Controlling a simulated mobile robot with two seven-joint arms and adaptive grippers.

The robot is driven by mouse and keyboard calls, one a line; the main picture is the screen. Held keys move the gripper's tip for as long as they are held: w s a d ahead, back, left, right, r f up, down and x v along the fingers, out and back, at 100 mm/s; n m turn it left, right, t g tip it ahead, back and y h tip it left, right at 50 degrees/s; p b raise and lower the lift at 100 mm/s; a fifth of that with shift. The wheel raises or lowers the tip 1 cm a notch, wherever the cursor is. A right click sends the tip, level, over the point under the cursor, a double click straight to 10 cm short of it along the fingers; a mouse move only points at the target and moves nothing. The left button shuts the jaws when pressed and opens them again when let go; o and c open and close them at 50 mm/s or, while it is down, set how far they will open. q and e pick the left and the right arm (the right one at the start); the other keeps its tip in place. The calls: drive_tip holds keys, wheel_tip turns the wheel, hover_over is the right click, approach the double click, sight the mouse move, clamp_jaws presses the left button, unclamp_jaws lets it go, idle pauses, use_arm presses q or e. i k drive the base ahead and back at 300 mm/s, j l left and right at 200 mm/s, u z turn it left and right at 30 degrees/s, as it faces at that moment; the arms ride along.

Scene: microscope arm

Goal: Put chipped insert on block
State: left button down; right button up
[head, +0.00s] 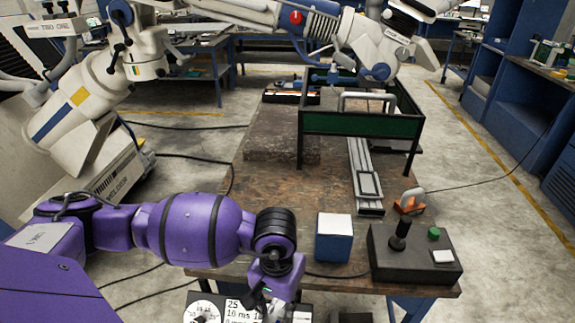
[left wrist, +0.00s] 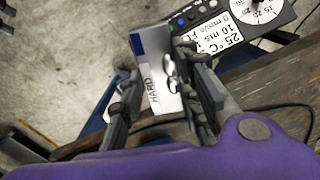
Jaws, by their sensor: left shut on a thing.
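The block (head: 333,238), blue with a white top, stands on the table near its front edge. My left gripper (head: 265,290) is low at the table's front edge, left of the block and apart from it. In the left wrist view its fingers (left wrist: 160,95) are around a small shiny silver piece (left wrist: 170,72), which looks like the chipped insert; its chip cannot be made out. Behind it is a white and blue piece marked HARD (left wrist: 158,88). The gripper hides the insert in the head view. My right gripper is not in view.
A black control box (head: 415,255) with a joystick stands right of the block. A panel with a dial and readouts (head: 240,310) is below the table's front edge. A green-sided frame (head: 360,124) and a rail (head: 363,170) stand farther back.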

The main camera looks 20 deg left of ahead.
sight(276, 141)
drive_tip(key=k+j+z, duration=0.15)
drive_tip(key=j, duration=0.25)
drive_tip(key=j+z, duration=0.1)
drive_tip(key=j, duration=0.3)
drive_tip(key=k+j+z, duration=0.15)
drive_tip(key=j, duration=0.2)
drive_tip(key=k+j+z, duration=0.15)
drive_tip(key=j, duration=0.25)
drive_tip(key=k+j+z, duration=0.15)
drive_tip(key=j, duration=0.25)
drive_tip(key=j+z, duration=0.15)
drive_tip(key=j, duration=0.2)
drive_tip(key=j+z, duration=0.15)
drive_tip(key=j, duration=0.25)
drive_tip(key=k+j+z, duration=0.15)
drive_tip(key=j, duration=0.25)
drive_tip(key=j+z, duration=0.15)
drive_tip(key=j, duration=0.25)
drive_tip(key=i+j+z, duration=0.15)
drive_tip(key=j, duration=0.25)
drive_tip(key=i+j+z, duration=0.15)
drive_tip(key=j, duration=0.2)
drive_tip(key=j+z, duration=0.15)
drive_tip(key=j, duration=0.25)
